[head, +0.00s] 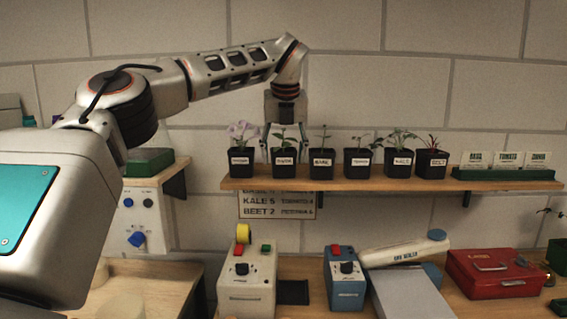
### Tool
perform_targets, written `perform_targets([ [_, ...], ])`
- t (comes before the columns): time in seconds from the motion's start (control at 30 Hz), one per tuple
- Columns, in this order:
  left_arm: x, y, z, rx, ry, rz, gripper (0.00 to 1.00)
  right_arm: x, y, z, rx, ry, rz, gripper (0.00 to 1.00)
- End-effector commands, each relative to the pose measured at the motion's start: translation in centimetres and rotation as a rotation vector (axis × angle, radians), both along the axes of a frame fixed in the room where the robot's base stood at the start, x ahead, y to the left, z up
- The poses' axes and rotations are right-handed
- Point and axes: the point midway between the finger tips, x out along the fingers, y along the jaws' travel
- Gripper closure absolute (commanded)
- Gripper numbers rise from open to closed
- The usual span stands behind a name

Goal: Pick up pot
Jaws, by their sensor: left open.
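Several small black pots with seedlings stand in a row on the wooden shelf, each with a white label. The leftmost pot (240,163) holds a pale purple plant. The second pot (285,165) holds a green seedling. To its right are a third pot (322,164), a fourth pot (357,164), a fifth pot (398,164) and a pot with a reddish plant (431,164). My left gripper (285,147) points down, open, with its fingers at either side of the second pot's seedling. Whether it touches the pot cannot be told. My right gripper does not show.
The shelf (390,184) also carries a green holder (508,175) with seed packets at right. Neighbouring pots are close together.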

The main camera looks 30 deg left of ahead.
Motion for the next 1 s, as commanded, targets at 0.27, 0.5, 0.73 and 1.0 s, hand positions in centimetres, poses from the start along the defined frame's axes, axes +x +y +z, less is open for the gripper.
perform_targets([
  [0.27, 0.4, 0.4, -1.4, 0.0, 0.0, 0.0, 0.43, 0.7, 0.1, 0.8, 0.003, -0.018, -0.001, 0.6],
  [0.5, 0.4, 0.4, -1.4, 0.0, 0.0, 0.0, 0.81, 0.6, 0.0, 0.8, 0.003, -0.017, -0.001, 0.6],
  [0.73, 0.4, 0.4, -1.3, 0.001, -0.001, 0.0, 0.81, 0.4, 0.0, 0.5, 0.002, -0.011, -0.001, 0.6],
  [1.0, 0.5, 0.3, 2.3, 0.001, -0.005, 0.002, 0.81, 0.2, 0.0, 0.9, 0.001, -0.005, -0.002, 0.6],
])
